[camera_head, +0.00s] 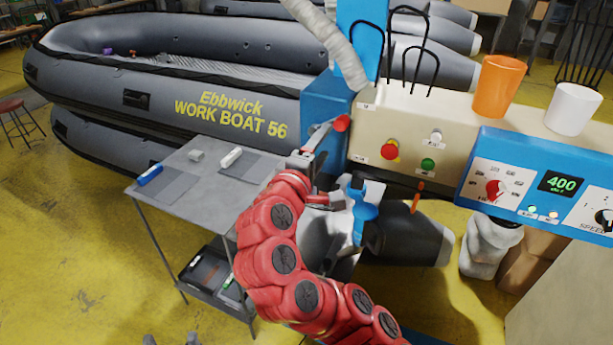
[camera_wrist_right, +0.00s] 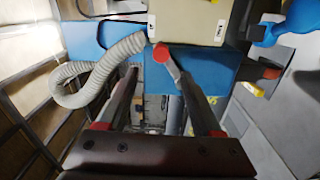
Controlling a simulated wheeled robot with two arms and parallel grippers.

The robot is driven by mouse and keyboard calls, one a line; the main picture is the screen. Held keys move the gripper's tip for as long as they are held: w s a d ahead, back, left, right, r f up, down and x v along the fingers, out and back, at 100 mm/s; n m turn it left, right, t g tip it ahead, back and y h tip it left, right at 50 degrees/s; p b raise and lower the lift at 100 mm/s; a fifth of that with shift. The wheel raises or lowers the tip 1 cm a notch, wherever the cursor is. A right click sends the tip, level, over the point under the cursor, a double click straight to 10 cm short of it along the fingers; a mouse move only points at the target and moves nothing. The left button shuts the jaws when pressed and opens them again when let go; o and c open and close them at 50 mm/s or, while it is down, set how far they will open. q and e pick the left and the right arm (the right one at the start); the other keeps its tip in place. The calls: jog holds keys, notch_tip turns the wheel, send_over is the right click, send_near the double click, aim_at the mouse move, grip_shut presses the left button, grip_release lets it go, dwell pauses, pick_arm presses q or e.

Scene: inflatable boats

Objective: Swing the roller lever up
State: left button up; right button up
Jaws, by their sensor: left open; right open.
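The roller lever has a red knob (camera_head: 342,123) and a short grey bar, and sits on the blue end of the machine. My right gripper (camera_head: 318,160), on the red arm, is open just below and left of the knob. In the right wrist view the lever's red knob (camera_wrist_right: 162,53) shows between the far ends of the open fingers (camera_wrist_right: 160,80). I cannot tell whether either finger touches the lever. Two grey tips at the bottom left edge look like my open left gripper (camera_head: 170,340), empty and far from the lever; the rest is cut off.
A grey table (camera_head: 215,172) with a blue marker and a white one stands left of the arm. A blue handle (camera_head: 364,212) hangs right of my right gripper. The cream control box (camera_head: 455,125) carries buttons and two cups. A grey hose (camera_wrist_right: 100,75) hangs beside the machine.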

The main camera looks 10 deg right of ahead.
jog(key=v, duration=0.7)
jog(key=shift+s+a+b, duration=0.2)
jog(key=shift+s+b, duration=0.05)
jog(key=shift+b, duration=0.1)
